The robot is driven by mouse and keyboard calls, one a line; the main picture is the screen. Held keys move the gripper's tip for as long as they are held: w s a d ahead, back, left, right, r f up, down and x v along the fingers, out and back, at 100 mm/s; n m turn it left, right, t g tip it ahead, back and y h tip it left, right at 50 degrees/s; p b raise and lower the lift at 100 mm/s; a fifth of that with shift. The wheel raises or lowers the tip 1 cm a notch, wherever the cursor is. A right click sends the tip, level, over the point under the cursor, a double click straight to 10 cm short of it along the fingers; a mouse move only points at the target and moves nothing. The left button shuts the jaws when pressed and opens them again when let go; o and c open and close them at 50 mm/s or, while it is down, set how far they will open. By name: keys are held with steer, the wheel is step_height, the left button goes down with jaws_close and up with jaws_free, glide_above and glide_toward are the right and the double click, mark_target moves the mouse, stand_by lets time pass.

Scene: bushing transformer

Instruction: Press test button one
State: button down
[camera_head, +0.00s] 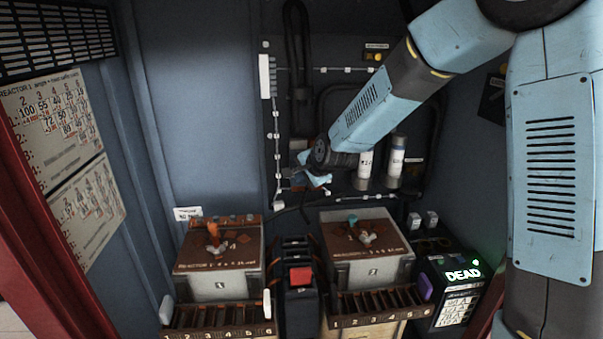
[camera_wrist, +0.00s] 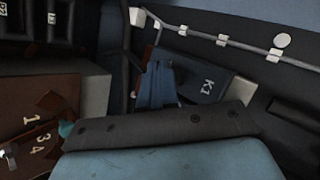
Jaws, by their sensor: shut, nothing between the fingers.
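No button labelled test button one can be read in either view. In the head view, a small yellow fitting (camera_head: 375,57) under a label sits high on the back wall; its label is too small to read. My gripper (camera_head: 318,180) is shut and empty, in front of the back wall, left of the white cylinders and above the reactor boxes. Its blue fingers also show in the wrist view (camera_wrist: 157,86), beside a dark blue part marked K1 (camera_wrist: 208,86). I cannot tell whether they touch it.
Reactor box one (camera_head: 218,285) and reactor box two (camera_head: 373,271) stand below, with numbered slotted racks in front. White-labelled cylinders (camera_head: 396,160) are on the back wall near my arm. A black device (camera_head: 450,290) showing green DEAD is at right. Open air lies left of my gripper.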

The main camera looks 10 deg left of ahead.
steer(key=shift+w+a+r, duration=0.1)
steer(key=shift+w+a, duration=0.15)
steer(key=shift+w, duration=0.5)
stand_by(1.1)
stand_by(0.3)
steer(key=shift+s+d, duration=0.25)
steer(key=shift+s, duration=0.6)
steer(key=shift+s, duration=0.1)
steer(key=shift+s+d, duration=0.2)
steer(key=shift+s, duration=0.55)
steer(key=shift+s+d, duration=0.2)
steer(key=shift+s, duration=0.6)
steer(key=shift+s+d, duration=0.2)
steer(key=shift+s, duration=0.55)
steer(key=shift+d, duration=0.1)
